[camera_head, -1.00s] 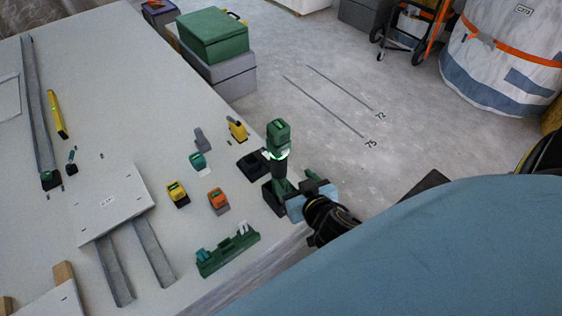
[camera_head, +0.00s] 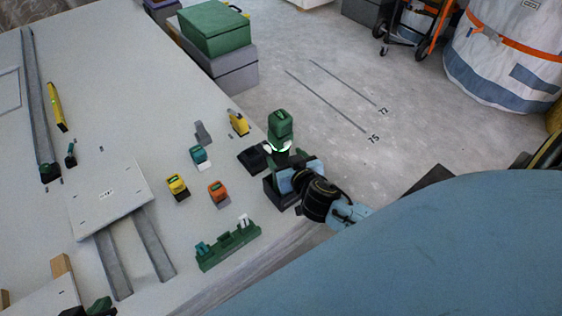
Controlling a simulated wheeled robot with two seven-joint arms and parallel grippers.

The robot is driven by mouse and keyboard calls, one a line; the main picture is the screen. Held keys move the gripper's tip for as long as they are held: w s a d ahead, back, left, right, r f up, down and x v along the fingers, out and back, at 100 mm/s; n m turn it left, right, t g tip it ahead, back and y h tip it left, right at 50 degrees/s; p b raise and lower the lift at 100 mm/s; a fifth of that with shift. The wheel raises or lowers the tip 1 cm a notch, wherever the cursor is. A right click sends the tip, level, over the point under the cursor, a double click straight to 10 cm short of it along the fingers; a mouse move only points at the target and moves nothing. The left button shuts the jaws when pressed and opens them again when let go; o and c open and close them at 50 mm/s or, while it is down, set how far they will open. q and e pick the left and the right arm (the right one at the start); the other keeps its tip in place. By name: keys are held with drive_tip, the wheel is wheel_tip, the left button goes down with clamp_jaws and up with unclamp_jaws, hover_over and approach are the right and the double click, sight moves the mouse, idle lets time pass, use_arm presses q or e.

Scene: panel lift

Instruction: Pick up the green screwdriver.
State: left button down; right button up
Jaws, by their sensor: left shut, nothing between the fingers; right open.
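The green screwdriver (camera_head: 280,126) stands upright, with a green top, a pale lit ring and a dark lower part. Its foot is in or behind a black block (camera_head: 283,194) near the table's right edge. My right gripper (camera_head: 287,180) is open at the lower part of the screwdriver, its light blue finger close against it in the picture. The far finger is hidden, so I cannot tell whether the fingers are around the screwdriver or touch it. My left gripper is not in view.
A black block (camera_head: 252,157), a yellow tool (camera_head: 238,122), teal, yellow and orange pieces, and a green rack (camera_head: 228,245) stand close by on the white table (camera_head: 130,60). Green and grey cases (camera_head: 217,27) stand behind. Open floor lies right of the table.

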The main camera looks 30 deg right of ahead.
sight(284, 157)
drive_tip(key=b+x, duration=0.1)
drive_tip(key=x, duration=0.3)
drive_tip(key=shift+w+f+b, duration=0.1)
drive_tip(key=shift+f+b, duration=0.1)
drive_tip(key=shift+b, duration=0.2)
drive_tip(key=shift+w, duration=0.15)
clamp_jaws()
use_arm(q)
drive_tip(key=w+d+r+t+h, duration=0.2)
drive_tip(key=w+d+r+t, duration=0.1)
drive_tip(key=w+r+t, duration=0.2)
drive_tip(key=shift+w+r+t, duration=0.2)
drive_tip(key=shift+r+t, duration=0.1)
drive_tip(key=shift+r, duration=0.5)
use_arm(e)
drive_tip(key=shift+w+r, duration=0.1)
